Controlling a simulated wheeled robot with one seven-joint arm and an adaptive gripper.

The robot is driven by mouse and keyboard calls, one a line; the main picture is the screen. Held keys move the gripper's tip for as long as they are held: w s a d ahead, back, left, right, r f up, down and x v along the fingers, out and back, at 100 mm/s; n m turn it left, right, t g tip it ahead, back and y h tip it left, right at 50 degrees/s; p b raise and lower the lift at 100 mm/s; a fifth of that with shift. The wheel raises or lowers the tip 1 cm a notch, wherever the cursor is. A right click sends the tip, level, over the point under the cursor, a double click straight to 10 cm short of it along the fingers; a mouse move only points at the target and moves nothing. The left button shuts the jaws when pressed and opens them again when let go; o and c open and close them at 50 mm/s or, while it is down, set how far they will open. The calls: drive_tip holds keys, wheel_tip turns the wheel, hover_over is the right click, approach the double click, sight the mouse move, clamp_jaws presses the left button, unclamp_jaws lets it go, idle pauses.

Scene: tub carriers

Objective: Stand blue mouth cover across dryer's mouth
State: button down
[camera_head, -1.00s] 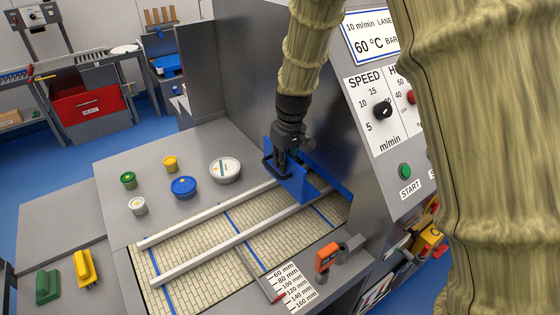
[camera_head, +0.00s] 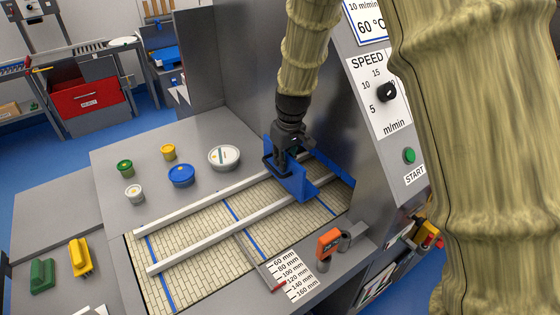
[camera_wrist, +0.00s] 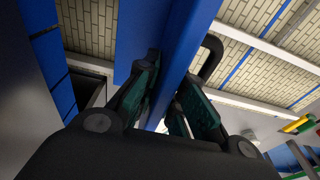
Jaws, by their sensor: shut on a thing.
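The blue mouth cover (camera_head: 298,184) is upright in my gripper (camera_head: 283,160), above the rails at the right end of the conveyor. My gripper is shut on it, and the cover also shows between the fingers in the wrist view (camera_wrist: 180,50). A dark curved handle (camera_wrist: 211,55) shows beside it. The dryer (camera_head: 345,125) stands just behind and right of the cover. Its mouth has a blue strip (camera_head: 333,168) along it, partly hidden by the cover and my gripper. I cannot tell whether the cover touches the rails or the dryer.
Two pale rails (camera_head: 215,243) run over the tiled belt (camera_head: 200,220). Several tubs, including a blue one (camera_head: 181,175), stand on the grey deck behind. An orange device (camera_head: 328,243) and a millimetre scale (camera_head: 291,276) are at the front right. The belt's left part is clear.

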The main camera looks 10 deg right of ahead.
drive_tip(key=shift+f, duration=0.55)
idle(0.4)
drive_tip(key=c, duration=1.4)
unclamp_jaws()
drive_tip(key=shift+c, duration=0.2)
drive_tip(key=shift+r, duration=0.1)
drive_tip(key=r, duration=0.3)
drive_tip(key=s+r, duration=0.1)
drive_tip(key=r, duration=0.7)
drive_tip(key=shift+s+d+r, duration=0.2)
drive_tip(key=shift+s+d, duration=0.05)
drive_tip(key=shift+d, duration=0.15)
drive_tip(key=shift+s+a+r, duration=0.1)
